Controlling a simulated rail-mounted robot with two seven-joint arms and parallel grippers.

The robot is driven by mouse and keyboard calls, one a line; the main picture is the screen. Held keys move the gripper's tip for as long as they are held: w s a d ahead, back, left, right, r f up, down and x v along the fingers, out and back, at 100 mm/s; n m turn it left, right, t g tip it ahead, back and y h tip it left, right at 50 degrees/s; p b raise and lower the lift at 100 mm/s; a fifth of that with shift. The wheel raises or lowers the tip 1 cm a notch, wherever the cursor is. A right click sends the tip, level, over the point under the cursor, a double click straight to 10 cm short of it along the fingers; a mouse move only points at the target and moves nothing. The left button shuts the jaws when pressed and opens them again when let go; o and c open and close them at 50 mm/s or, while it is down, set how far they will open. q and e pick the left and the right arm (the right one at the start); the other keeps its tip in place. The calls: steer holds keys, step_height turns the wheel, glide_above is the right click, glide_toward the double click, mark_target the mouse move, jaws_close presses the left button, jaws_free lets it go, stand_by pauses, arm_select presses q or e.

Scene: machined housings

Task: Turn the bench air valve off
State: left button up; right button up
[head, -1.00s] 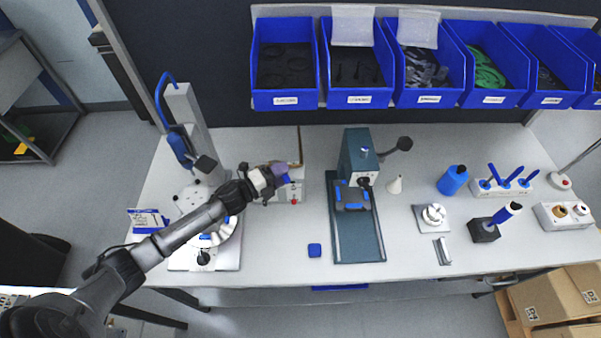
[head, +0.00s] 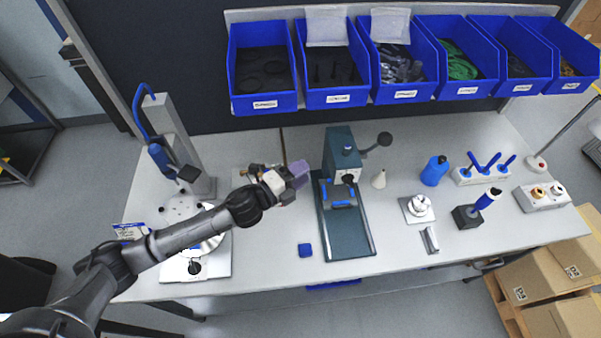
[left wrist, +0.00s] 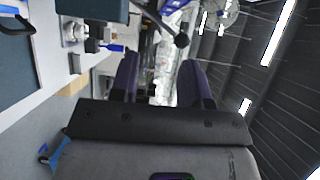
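My left gripper (head: 300,174) is above the back of the bench, beside the green press and in front of a thin upright pipe (head: 284,147). In the left wrist view its two dark purple fingers (left wrist: 160,70) stand apart, with nothing clearly held between them. The gripper and wrist cover the place at the pipe's foot, where a pale box (head: 241,177) shows only at its left edge. I cannot make out the air valve or its handle position. My right gripper is not in view.
The green press (head: 345,215) stands just right of my left gripper, with a ball-ended lever (head: 384,139). A grey column stand (head: 172,130) is to the left. Blue bins (head: 265,103) line the back.

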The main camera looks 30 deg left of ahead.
arm_select(q)
steer(key=shift+w+d, duration=0.1)
steer(key=s+a+f+n+y, duration=0.2)
steer(key=s+f+n+y, duration=0.35)
steer(key=s+f, duration=0.9)
steer(key=w+a+r+n+t+y, duration=0.1)
steer(key=w+a+r+y, duration=0.2)
steer(key=a+y, duration=0.3)
steer(key=shift+n, duration=0.35)
steer(key=shift+r+p+x, duration=0.15)
steer(key=shift+p+x, duration=0.2)
steer(key=shift+x, duration=3)
steer(key=shift+r+p+x, duration=0.1)
steer(key=shift+p+x, duration=0.2)
steer(key=shift+x, duration=3)
